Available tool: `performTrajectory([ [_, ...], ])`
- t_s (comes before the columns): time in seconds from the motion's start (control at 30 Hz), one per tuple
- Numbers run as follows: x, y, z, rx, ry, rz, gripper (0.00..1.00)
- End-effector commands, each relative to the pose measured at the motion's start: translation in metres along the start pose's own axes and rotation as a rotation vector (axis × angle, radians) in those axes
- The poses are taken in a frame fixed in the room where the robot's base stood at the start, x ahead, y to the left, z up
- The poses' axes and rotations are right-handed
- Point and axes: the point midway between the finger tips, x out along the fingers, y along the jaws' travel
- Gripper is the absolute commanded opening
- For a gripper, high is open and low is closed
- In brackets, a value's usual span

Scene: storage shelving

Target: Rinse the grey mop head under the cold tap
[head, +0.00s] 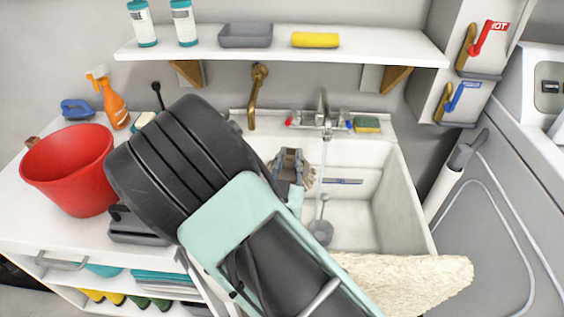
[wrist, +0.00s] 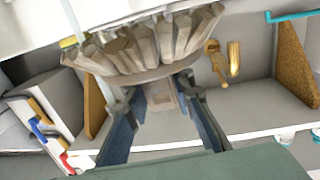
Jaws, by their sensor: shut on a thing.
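My gripper (head: 291,163) is shut on the grey mop head (head: 308,178), over the left part of the white sink basin (head: 383,205). The wrist view shows both fingers (wrist: 162,98) on the mop head's block, with thick grey-brown strands (wrist: 150,45) fanning out beyond it. The chrome tap (head: 323,108) stands at the sink's back, with a red handle (head: 291,122) left and a blue one (head: 350,124) right. A thin pale line drops from its spout and looks like water. The mop head appears just left of this line; contact cannot be told.
A brass spout (head: 257,95) hangs left of the tap. A grey round thing with a stick (head: 321,232) is in the basin. A cream fleece (head: 410,282) covers the sink's front edge. A red bucket (head: 70,172) stands on the left counter. A shelf (head: 375,44) runs above.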

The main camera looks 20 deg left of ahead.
Motion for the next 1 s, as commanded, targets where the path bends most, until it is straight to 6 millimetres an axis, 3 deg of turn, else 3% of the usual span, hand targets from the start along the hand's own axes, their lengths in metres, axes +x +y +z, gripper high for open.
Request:
performTrajectory([
  [0.5, 0.04, 0.029, 0.011, 0.001, 0.002, 0.001, 0.0],
  [1.0, 0.049, 0.035, 0.011, 0.001, 0.002, -0.001, 0.0],
])
